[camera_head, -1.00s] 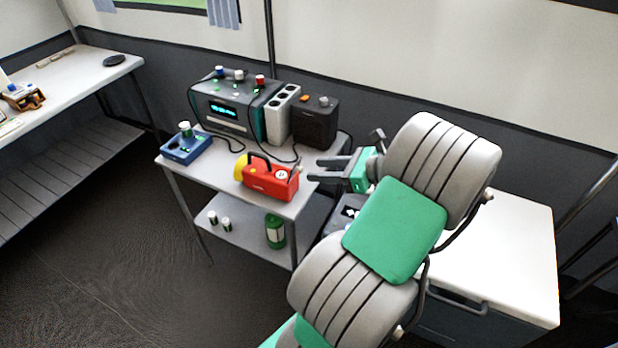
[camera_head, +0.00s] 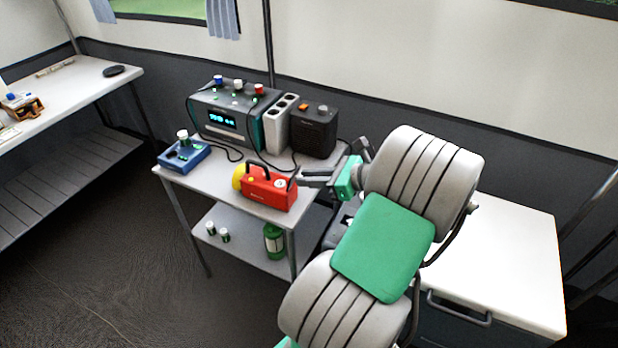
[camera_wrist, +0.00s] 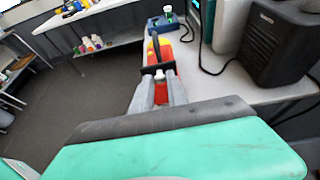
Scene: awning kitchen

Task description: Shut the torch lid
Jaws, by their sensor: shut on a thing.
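The red torch (camera_head: 268,193) with a yellow head and dark handle lies on the small table's top, its head toward the left. It also shows in the wrist view (camera_wrist: 164,52), straight ahead of the fingers. My gripper (camera_head: 302,180) is at the torch's rear end, and its fingers are close together. In the wrist view my fingertips (camera_wrist: 160,82) are shut on a small part at the rear, which I take to be the torch lid (camera_wrist: 157,69), a dark flat piece across the end. The fingers partly hide it, so its exact angle is unclear.
A grey device (camera_head: 228,118) with cables, a white socket strip (camera_head: 277,122) and a black box (camera_head: 313,130) stand behind the torch. A blue tray (camera_head: 184,157) is at the table's left. A green lantern (camera_head: 274,241) stands on the lower shelf (camera_head: 247,252).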

